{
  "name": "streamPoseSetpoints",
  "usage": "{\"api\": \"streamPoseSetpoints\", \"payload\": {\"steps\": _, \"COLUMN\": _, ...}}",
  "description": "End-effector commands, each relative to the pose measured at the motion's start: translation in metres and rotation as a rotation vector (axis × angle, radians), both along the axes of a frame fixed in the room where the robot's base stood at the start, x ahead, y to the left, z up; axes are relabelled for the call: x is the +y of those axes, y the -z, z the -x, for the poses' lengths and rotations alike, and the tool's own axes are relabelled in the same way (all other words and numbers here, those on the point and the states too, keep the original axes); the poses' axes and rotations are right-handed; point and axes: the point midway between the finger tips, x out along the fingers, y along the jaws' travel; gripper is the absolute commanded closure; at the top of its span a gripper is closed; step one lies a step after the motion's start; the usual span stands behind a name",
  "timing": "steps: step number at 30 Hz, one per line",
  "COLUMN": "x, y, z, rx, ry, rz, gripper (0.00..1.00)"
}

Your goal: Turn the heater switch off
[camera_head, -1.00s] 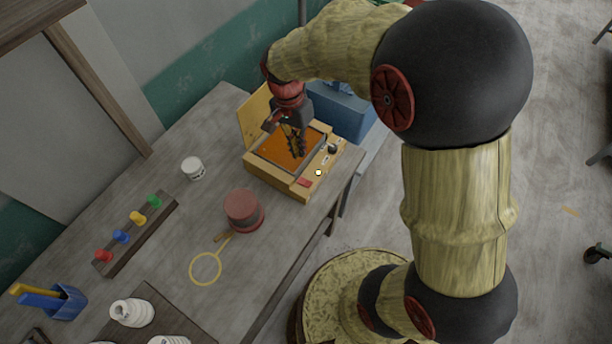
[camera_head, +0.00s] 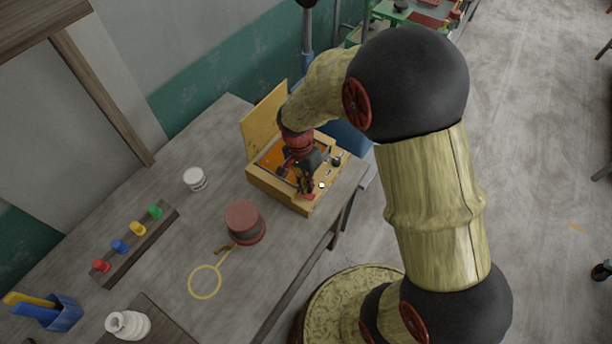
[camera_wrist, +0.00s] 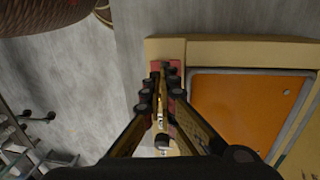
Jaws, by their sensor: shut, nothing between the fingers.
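The heater is a wooden box (camera_head: 262,183) with an orange plate (camera_wrist: 235,105) in its top and a raised lid (camera_head: 263,120) at the back. A red switch (camera_head: 310,197) sits at the front corner of its control strip; in the wrist view its red surface (camera_wrist: 155,68) shows behind my fingertips. A small pale-yellow indicator (camera_head: 321,185) glows beside it, and a black knob (camera_head: 337,159) is farther along the strip. My gripper (camera_head: 306,190) is shut and empty, pointing down over the switch. The fingers partly hide the switch, so its tilt and any contact cannot be told.
A dark red round container (camera_head: 244,222), a white jar (camera_head: 194,179), a yellow ring tool (camera_head: 205,281) and a rack of coloured pegs (camera_head: 138,243) are on the table to the left. The table's front edge is close to the heater.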

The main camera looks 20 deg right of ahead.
Motion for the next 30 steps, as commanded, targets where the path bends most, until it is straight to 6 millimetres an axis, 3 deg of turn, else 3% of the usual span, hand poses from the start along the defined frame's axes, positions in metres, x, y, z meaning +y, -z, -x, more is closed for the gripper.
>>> {"api": "streamPoseSetpoints", "payload": {"steps": 6, "x": -0.002, "y": 0.019, "z": 0.002, "rx": 0.0, "ry": 0.0, "rz": 0.0, "gripper": 1.0}}
{"api": "streamPoseSetpoints", "payload": {"steps": 20, "x": -0.002, "y": 0.022, "z": 0.003, "rx": -0.009, "ry": 0.001, "rz": -0.006, "gripper": 1.0}}
{"api": "streamPoseSetpoints", "payload": {"steps": 30, "x": -0.007, "y": 0.032, "z": 0.01, "rx": -0.164, "ry": 0.004, "rz": -0.121, "gripper": 1.0}}
